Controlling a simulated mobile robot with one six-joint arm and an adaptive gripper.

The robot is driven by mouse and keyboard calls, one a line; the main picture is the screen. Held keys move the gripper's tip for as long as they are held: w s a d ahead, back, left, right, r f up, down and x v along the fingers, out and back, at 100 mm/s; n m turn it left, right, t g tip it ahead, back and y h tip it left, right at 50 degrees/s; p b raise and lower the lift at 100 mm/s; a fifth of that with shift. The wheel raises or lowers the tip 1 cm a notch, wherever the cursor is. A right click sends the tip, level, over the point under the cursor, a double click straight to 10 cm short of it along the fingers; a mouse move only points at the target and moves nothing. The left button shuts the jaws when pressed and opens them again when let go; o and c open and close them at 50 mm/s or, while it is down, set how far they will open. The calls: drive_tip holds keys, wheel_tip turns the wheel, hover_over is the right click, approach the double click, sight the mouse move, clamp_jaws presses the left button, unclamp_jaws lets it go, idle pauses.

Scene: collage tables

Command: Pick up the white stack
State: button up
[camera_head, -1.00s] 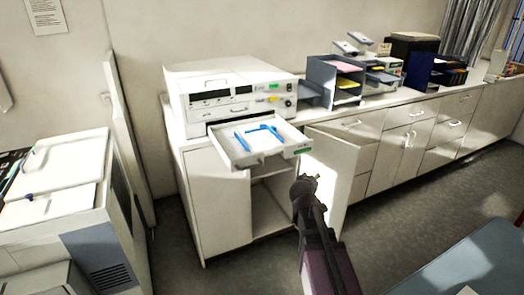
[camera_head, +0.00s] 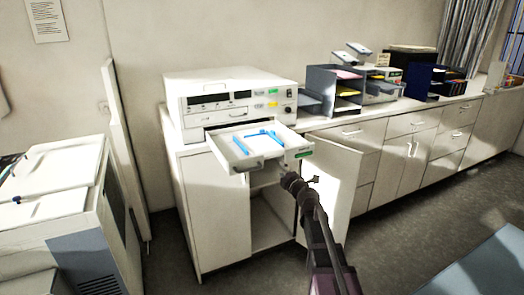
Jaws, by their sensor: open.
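A white machine (camera_head: 232,98) stands on the counter with its tray (camera_head: 232,158) pulled out at the front. Blue guides (camera_head: 262,136) lie in the tray. The tray's floor is pale, and I cannot tell whether a white stack lies on it. My gripper (camera_head: 291,180) is open, just below and in front of the tray's right corner. It looks empty, but its fingers are small and dark in this view. I cannot tell how far it is from the tray in depth.
A large white machine (camera_head: 62,215) is at the left. A blue surface (camera_head: 482,268) is at lower right. Grey floor between is clear.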

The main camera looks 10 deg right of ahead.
sight(271, 157)
drive_tip(key=shift+w, duration=0.1)
drive_tip(key=shift+x, duration=4.25)
drive_tip(key=shift+x, duration=2.6)
clamp_jaws()
